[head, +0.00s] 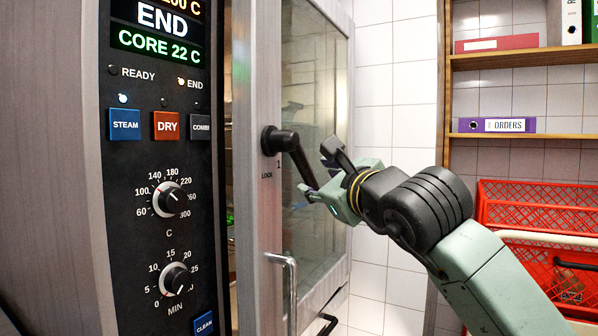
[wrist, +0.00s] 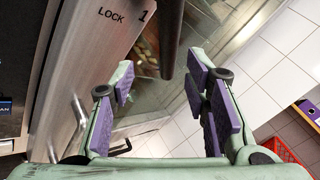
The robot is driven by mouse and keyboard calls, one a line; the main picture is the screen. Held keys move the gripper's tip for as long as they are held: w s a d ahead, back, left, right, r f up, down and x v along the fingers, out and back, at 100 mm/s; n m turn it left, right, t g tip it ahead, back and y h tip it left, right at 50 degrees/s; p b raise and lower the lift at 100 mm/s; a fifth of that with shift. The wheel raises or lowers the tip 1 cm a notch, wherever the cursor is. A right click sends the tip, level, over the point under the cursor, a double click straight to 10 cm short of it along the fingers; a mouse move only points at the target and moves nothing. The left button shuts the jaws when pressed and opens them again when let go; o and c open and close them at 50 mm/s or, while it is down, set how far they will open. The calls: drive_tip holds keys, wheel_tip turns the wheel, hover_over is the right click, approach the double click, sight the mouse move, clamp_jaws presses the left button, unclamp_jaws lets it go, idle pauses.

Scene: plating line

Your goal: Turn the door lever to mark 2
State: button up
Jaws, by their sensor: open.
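The black door lever (head: 296,155) sits on the metal frame of the oven door (head: 257,215). Its arm slants down and to the right from the round hub. The labels LOCK and 1 are printed below the hub; I see no mark 2. In the wrist view the lever (wrist: 172,40) comes down from the top edge, ahead of my open fingers. My gripper (head: 320,174) is open at the lever's lower end. Its purple-padded fingers (wrist: 160,85) stand apart, with the lever's end between their lines; I cannot tell whether they touch it.
A dark gap shows between the door and the control panel (head: 155,200), so the door looks ajar. A metal bar handle (head: 290,285) stands out below the lever. Red crates (head: 540,205) and a wooden shelf (head: 520,137) stand at the right, behind my arm.

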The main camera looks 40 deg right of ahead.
sight(309, 174)
drive_tip(key=shift+h, duration=0.3)
drive_tip(key=p+x, duration=0.1)
drive_tip(key=x, duration=0.2)
drive_tip(key=p+x, duration=0.2)
drive_tip(key=x, duration=0.2)
drive_tip(key=d+p+x, duration=0.1)
drive_tip(key=x, duration=0.2)
drive_tip(key=shift+w, duration=0.1)
drive_tip(key=shift+c, duration=0.2)
clamp_jaws()
